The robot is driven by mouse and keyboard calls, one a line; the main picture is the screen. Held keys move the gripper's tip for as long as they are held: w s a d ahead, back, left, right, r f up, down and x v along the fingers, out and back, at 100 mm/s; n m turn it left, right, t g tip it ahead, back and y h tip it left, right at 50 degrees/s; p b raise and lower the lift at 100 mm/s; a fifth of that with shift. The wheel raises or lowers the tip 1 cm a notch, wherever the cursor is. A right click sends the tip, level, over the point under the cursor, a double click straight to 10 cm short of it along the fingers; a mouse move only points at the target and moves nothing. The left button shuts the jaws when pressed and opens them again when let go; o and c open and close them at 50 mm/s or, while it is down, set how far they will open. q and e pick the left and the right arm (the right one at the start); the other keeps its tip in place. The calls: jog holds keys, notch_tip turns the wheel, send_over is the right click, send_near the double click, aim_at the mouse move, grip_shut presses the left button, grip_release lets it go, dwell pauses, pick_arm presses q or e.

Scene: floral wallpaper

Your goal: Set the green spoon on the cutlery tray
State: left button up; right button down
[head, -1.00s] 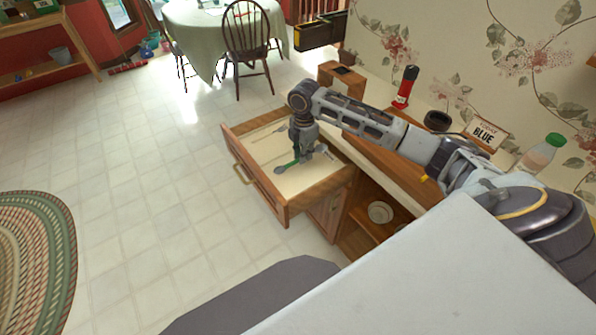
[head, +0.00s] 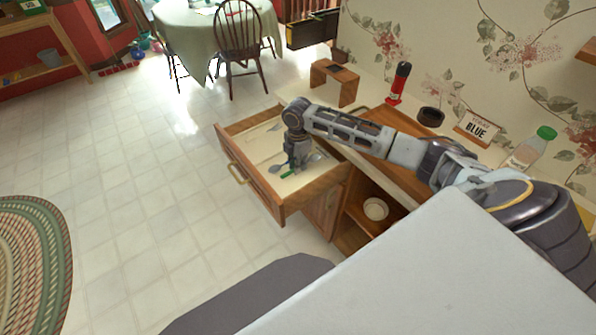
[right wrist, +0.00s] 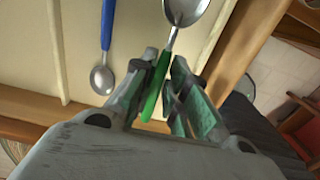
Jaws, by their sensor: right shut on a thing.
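The green spoon has a green handle and a metal bowl. In the right wrist view the green spoon (right wrist: 183,12) lies with its handle between my fingers. My right gripper (right wrist: 162,75) is shut on that handle, low inside an open wooden drawer (head: 297,201). In the head view my right gripper (head: 297,165) hides most of the spoon. A blue-handled spoon (right wrist: 103,78) lies beside it on the drawer's pale floor. A flat brown wooden piece (head: 372,115) lies on the counter behind my arm; I cannot tell whether it is the cutlery tray. My left gripper is out of view.
On the counter stand a wooden stand (head: 335,78), a red and black bottle (head: 399,82), a dark bowl (head: 431,116), a sign (head: 478,128) and a green-capped bottle (head: 531,148). A bowl (head: 375,209) sits in the open cabinet below. The floor left of the drawer is clear.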

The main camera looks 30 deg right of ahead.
jog(key=shift+f, duration=1.85)
jog(key=c, duration=1.4)
grip_release()
jog(key=shift+f, duration=0.15)
jog(key=shift+r, duration=6.15)
